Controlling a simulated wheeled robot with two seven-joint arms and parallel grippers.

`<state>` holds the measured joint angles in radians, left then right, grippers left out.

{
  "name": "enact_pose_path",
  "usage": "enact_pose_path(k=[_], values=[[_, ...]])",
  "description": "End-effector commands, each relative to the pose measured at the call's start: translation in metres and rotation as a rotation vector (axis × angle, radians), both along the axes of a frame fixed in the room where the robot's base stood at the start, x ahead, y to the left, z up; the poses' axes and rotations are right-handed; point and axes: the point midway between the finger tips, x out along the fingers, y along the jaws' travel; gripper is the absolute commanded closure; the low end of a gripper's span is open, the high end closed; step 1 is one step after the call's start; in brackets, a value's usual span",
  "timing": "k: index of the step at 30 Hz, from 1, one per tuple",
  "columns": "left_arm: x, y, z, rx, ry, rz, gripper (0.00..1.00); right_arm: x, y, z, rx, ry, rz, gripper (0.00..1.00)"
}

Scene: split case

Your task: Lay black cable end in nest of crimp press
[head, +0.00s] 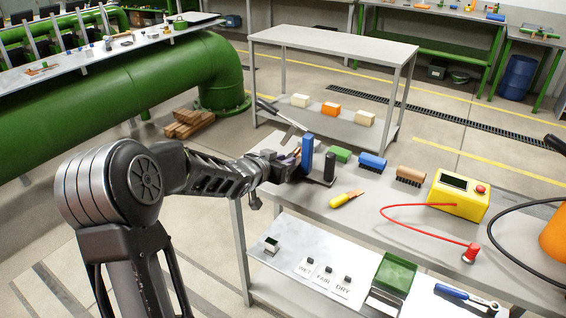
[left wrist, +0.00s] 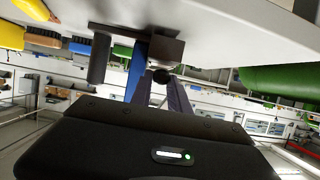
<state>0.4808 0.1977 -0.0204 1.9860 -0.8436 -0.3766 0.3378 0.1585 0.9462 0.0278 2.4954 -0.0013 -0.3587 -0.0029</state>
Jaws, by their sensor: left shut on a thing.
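The crimp press appears to be the blue upright (head: 307,152) with a dark base and a lever (head: 290,118) slanting up to the left, at the left end of the workbench. My left gripper (head: 290,163) is close beside it on its left. In the left wrist view it is shut on a dark, round-ended thing (left wrist: 161,76) that looks like the black cable end. A coppery bit shows by the fingers in the head view. The blue upright (left wrist: 138,68) and a dark block (left wrist: 165,48) stand close beyond. The nest cannot be made out.
On the bench top (head: 375,208) are a yellow-handled tool (head: 346,198), green (head: 341,154), blue (head: 372,162) and brown (head: 410,175) blocks, a yellow box (head: 459,195) with a red lead, and a black cable (head: 495,222) at right. A lower shelf holds labelled cards and a green bin (head: 395,275).

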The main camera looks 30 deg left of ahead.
Motion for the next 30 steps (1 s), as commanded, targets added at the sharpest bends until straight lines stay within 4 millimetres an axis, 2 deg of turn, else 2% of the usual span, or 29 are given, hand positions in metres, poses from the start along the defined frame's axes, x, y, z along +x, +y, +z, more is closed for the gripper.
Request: enact_pose_path(k=[28,29,30], values=[[0.0,0.0,-0.01,-0.001,0.0,0.0,1.0,0.0,0.0,-0.008,0.0,0.0,0.0,0.49],[0.0,0.0,-0.01,-0.001,0.0,0.0,0.78,0.0,0.0,-0.008,0.0,0.0,0.0,0.49],[0.0,0.0,-0.009,-0.001,0.0,0.0,0.75,0.0,0.0,-0.008,0.0,0.0,0.0,0.49]])
